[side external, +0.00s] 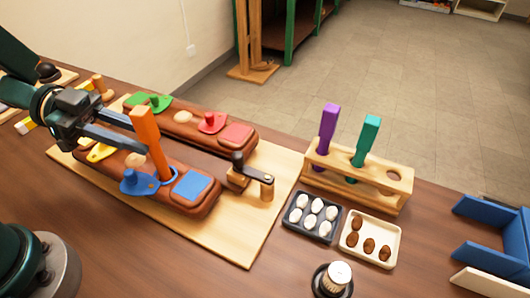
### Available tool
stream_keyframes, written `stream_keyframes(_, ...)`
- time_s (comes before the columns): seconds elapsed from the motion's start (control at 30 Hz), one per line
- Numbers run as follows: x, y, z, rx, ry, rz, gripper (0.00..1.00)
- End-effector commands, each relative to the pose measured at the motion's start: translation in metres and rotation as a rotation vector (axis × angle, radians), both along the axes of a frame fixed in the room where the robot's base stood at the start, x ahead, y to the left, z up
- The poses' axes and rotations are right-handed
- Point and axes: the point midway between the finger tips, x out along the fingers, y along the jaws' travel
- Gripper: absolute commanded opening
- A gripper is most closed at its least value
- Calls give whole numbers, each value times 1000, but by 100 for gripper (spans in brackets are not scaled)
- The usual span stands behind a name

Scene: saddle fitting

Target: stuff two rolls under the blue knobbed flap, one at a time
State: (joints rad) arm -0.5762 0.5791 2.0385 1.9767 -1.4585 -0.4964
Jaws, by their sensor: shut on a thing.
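My gripper (141,135) is shut on an orange tool (148,145). It holds the tool a little tilted, with its lower end at the blue knobbed flap (133,184) on the near brown saddle pad (201,208). A blue loop shows around the foot of the tool; I cannot tell whether the tip is under the flap. A blue square patch (192,187) lies to the right. White rolls (311,215) sit in a dark tray (293,224), and brown rolls (369,244) sit in a cream tray (394,235).
A wooden rack (335,180) holds a purple tool (328,127) and a teal tool (366,140). A black-knobbed lever (238,167) stands right of the pads. Green (157,102), red (212,121) and yellow (101,152) flaps are close by. A brush-like item (337,276) stands in front.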

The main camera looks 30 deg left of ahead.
Motion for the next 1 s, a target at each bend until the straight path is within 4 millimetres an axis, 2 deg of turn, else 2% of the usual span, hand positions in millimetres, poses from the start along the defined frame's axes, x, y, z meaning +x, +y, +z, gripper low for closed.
stream_keyframes(1.0, 0, 0, 66, -2, -3, -2, 0)
